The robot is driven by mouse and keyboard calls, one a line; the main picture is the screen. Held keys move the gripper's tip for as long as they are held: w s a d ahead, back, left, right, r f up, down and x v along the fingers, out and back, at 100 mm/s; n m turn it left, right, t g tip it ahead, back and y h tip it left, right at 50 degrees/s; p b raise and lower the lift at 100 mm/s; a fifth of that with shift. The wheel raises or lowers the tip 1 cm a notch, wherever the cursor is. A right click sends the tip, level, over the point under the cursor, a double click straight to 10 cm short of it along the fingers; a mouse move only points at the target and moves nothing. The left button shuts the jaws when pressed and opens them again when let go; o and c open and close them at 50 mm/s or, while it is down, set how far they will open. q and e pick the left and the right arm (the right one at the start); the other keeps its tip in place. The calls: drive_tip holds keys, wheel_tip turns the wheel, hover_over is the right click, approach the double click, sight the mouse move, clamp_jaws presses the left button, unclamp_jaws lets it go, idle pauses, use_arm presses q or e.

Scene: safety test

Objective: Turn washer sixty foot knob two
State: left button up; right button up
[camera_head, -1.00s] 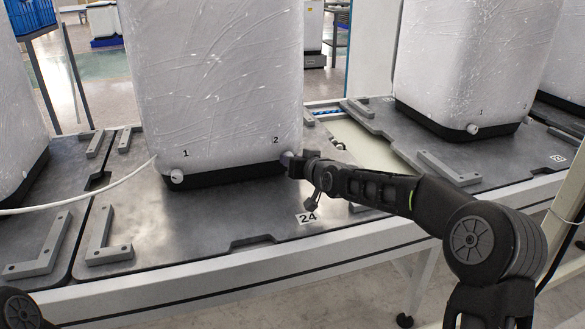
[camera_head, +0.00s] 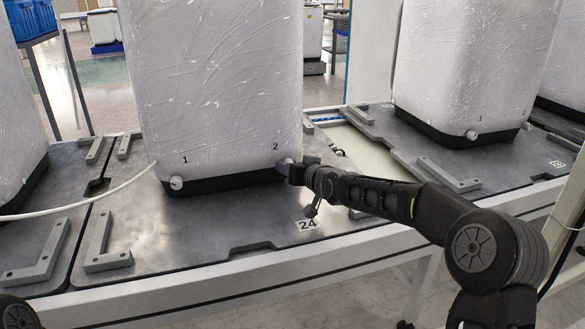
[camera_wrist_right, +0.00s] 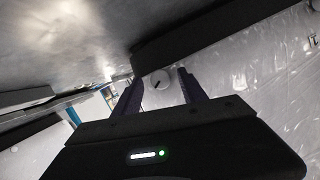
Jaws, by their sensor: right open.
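The wrapped white washer (camera_head: 220,80) stands upright on a grey metal pallet marked 24, with a dark band around its base. Its foot knob two (camera_head: 287,161) is at its lower right corner, below the printed 2, and my right gripper partly hides it. My right gripper (camera_head: 289,172) is at that corner. In the right wrist view, the round white knob (camera_wrist_right: 158,80) with a dark mark lies between the tips of the open right gripper (camera_wrist_right: 160,88). I cannot tell whether either finger touches it. My left gripper is out of view.
Foot knob one (camera_head: 176,183) is at the washer's lower left, beside a white hose (camera_head: 95,200). Grey L-shaped brackets (camera_head: 103,250) stand on the pallet. Other wrapped washers stand left and right (camera_head: 470,60). A white rail runs along the front edge.

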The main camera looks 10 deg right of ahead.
drive_tip(key=p+v, duration=0.1)
drive_tip(key=v, duration=0.6)
drive_tip(key=shift+s, duration=0.35)
drive_tip(key=shift+r, duration=0.2)
